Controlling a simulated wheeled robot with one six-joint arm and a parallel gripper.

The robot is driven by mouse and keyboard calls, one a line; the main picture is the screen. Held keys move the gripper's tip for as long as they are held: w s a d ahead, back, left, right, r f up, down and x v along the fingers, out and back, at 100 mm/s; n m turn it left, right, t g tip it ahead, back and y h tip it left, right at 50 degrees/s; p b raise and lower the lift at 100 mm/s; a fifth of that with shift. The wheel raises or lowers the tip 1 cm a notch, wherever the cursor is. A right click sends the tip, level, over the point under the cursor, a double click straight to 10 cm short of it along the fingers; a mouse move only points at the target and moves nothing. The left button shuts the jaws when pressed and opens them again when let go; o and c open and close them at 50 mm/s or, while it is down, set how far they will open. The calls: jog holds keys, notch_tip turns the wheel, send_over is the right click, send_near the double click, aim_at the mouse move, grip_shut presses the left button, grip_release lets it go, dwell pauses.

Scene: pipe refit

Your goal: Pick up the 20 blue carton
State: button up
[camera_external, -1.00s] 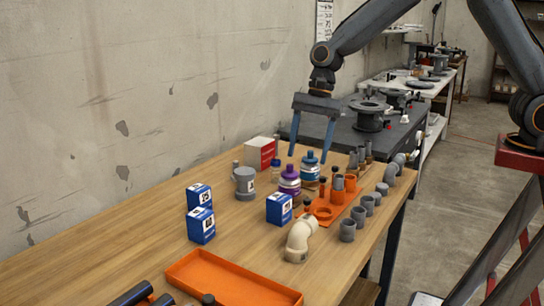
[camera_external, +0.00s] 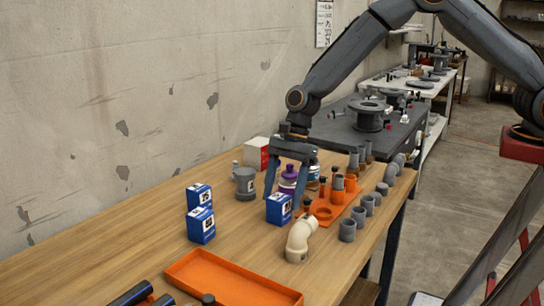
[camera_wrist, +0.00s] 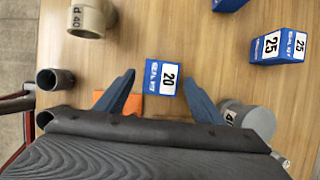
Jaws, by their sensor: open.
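The blue carton with a white label reading 20 (camera_wrist: 161,78) stands upright on the wooden table. In the external view it is the blue carton (camera_external: 279,210) nearest the beige elbow. My gripper (camera_external: 286,197) is open and low over it, pointing down. In the wrist view the fingertips of my gripper (camera_wrist: 159,78) lie on either side of the carton, with gaps showing on both sides. The fingers do not appear to touch it. How far down the fingers reach beside it is hard to tell.
A blue carton reading 25 (camera_wrist: 279,47) stands apart, with another blue carton (camera_wrist: 230,4) partly cut off. An orange tray (camera_external: 235,284) lies at the front.

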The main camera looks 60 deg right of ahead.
aim_at(281, 195)
jog(key=shift+p+x, duration=0.45)
jog(key=shift+x, duration=1.3)
jog(key=shift+c, duration=0.3)
jog(key=shift+d, duration=0.1)
jog(key=c, duration=1.1)
jog(key=shift+o, duration=0.2)
